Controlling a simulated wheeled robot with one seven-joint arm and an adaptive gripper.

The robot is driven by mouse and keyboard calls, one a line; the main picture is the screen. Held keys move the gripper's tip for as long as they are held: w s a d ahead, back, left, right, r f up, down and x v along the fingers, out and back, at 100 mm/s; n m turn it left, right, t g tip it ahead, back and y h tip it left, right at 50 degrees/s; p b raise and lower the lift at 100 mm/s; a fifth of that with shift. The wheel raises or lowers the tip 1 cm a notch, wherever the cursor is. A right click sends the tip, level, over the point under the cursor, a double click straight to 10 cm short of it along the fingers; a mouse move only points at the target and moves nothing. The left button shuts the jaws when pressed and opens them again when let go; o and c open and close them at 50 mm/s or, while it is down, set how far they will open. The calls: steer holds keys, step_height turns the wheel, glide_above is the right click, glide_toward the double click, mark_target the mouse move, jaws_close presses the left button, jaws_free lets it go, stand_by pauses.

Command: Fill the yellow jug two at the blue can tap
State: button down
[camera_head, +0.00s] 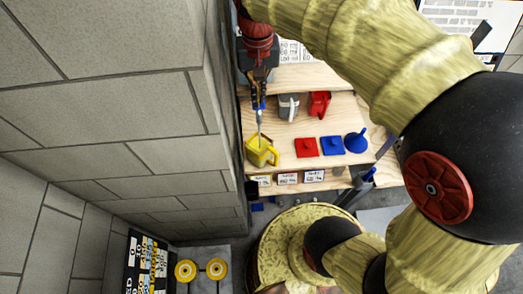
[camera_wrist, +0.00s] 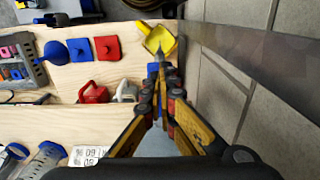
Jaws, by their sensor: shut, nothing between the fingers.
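The yellow jug (camera_head: 261,151) stands at the left end of the wooden shelf, close to the wall. It also shows at the top of the wrist view (camera_wrist: 158,40). My gripper (camera_head: 258,97) is shut and empty above the jug in the head view. A small blue part (camera_head: 259,104), apparently the can tap, is right at my fingertips; it also shows in the wrist view (camera_wrist: 153,70). A thin grey streak (camera_head: 260,123) runs from it towards the jug's mouth; I cannot tell spout from liquid. The jug's fill level and the blue can's body are not clear.
A grey jug (camera_head: 289,106) and a red jug (camera_head: 320,104) stand farther back on the shelf. A red lid (camera_head: 306,147), a blue lid (camera_head: 332,145) and a blue funnel (camera_head: 357,141) lie to the right. The block wall (camera_head: 150,110) is close on the left.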

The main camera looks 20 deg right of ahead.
step_height(320, 180, up, 8)
steer(key=p, duration=0.5)
steer(key=shift+r+p, duration=0.25)
steer(key=shift+p, duration=0.1)
stand_by(0.6)
steer(key=s+f+n+t+b, duration=0.1)
steer(key=s+f+t+b, duration=0.1)
steer(key=s+f+b, duration=0.5)
steer(key=s+f+n+t+b, duration=0.2)
steer(key=s+f+b, duration=0.5)
steer(key=f+b, duration=1.1)
steer(key=shift+n+t+b, duration=0.3)
steer(key=shift+t+b, duration=0.5)
steer(key=shift+b, duration=0.15)
